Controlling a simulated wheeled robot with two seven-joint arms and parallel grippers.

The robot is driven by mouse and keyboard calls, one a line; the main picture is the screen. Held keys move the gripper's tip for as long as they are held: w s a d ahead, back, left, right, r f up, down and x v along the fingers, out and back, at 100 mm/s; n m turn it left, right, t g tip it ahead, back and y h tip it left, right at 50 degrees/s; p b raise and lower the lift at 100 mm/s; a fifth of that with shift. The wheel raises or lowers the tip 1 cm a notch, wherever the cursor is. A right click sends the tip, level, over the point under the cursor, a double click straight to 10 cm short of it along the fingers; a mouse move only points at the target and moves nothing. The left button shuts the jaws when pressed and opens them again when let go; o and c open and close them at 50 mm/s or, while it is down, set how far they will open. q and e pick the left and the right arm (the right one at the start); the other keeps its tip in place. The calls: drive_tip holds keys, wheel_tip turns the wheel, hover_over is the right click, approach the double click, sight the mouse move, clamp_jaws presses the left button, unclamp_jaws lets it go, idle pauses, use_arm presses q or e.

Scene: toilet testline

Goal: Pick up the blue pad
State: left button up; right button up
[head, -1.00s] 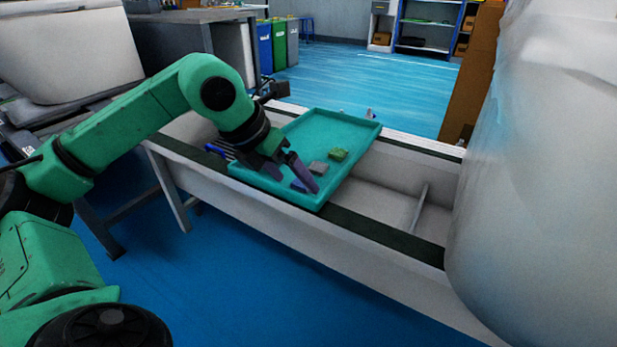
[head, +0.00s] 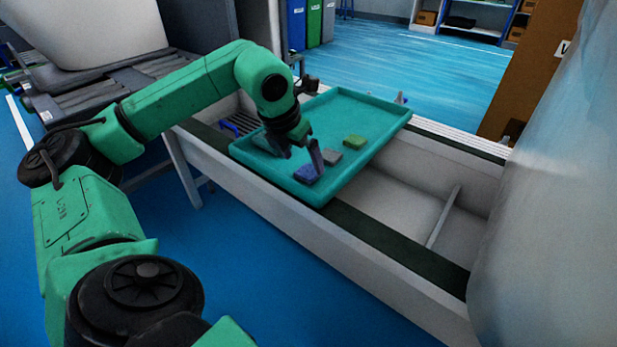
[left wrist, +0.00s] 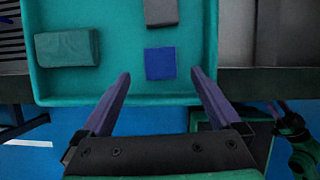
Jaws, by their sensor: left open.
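The blue pad (head: 307,174) lies flat in the teal tray (head: 333,195), near its front edge. In the left wrist view the blue pad (left wrist: 160,63) shows whole, just ahead of the space between the fingertips. My left gripper (head: 300,158) is open and empty, pointing down over the tray beside the pad. In the left wrist view its two purple fingers (left wrist: 160,78) stand apart, wider than the pad. I cannot tell the exact height of the fingertips above the tray. My right gripper is not in view.
A grey pad (head: 331,157) and a green pad (head: 354,140) lie farther back in the tray. A dark green block (left wrist: 67,48) lies left of the blue pad in the left wrist view. The tray rests across a white conveyor frame (head: 405,215). A large white object (head: 545,200) stands at right.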

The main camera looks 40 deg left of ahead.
sight(308, 171)
use_arm(q)
drive_tip(key=b+x, duration=0.1)
drive_tip(key=x, duration=0.3)
drive_tip(key=shift+s, duration=0.1)
drive_tip(key=shift+f, duration=0.15)
drive_tip(key=shift+c, duration=0.6)
drive_tip(key=c, duration=1.3)
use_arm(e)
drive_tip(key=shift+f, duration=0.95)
